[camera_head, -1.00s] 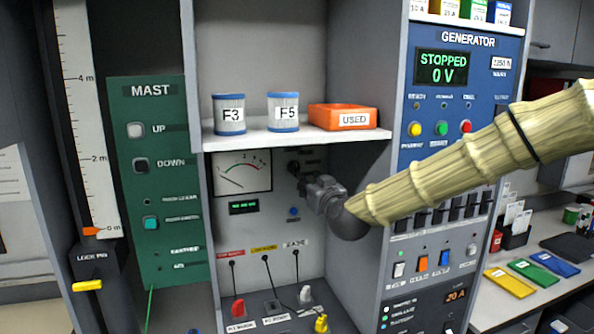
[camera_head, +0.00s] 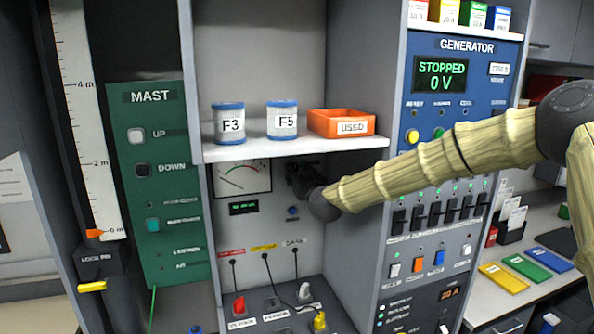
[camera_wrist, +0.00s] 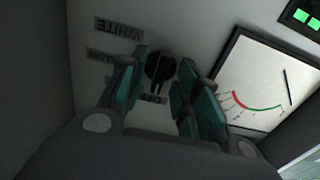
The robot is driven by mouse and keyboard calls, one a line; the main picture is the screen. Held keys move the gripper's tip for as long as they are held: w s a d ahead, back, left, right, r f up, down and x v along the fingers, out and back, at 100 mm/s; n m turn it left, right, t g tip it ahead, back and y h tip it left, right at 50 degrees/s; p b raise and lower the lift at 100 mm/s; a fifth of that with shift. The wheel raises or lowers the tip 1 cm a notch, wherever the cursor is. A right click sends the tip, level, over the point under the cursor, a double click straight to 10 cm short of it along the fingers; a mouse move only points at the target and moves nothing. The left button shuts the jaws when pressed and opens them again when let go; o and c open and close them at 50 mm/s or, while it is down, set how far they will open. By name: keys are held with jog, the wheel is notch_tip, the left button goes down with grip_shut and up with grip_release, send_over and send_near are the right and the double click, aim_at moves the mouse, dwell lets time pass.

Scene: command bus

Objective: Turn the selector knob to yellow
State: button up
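The selector knob (camera_wrist: 158,68) is black and round with a raised grip, on the pale panel under the shelf. In the wrist view it shows between the two teal-padded fingers of my gripper (camera_wrist: 160,82). The fingers are open, one on each side, with gaps to the knob. The labels WHITE (camera_wrist: 118,29), YELLOW (camera_wrist: 102,57) and a partly hidden one, apparently RED (camera_wrist: 152,99), appear upside down beside the knob. I cannot tell which label it points to. In the head view my gripper (camera_head: 300,176) is at the panel and hides the knob.
The shelf (camera_head: 270,146) is just above my gripper and carries cans F3 (camera_head: 229,124) and F5 (camera_head: 282,121) and an orange USED tray (camera_head: 341,123). The meter (camera_head: 243,178) is left of the knob. A cabinet wall is close on the right. Cables and plugs are below.

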jog(key=shift+w, duration=0.2)
grip_shut()
jog(key=shift+f+m+b, duration=0.15)
jog(key=shift+m+b, duration=0.15)
jog(key=shift+b, duration=0.15)
jog(key=shift+m+b, duration=7.6)
jog(key=shift+b, duration=0.3)
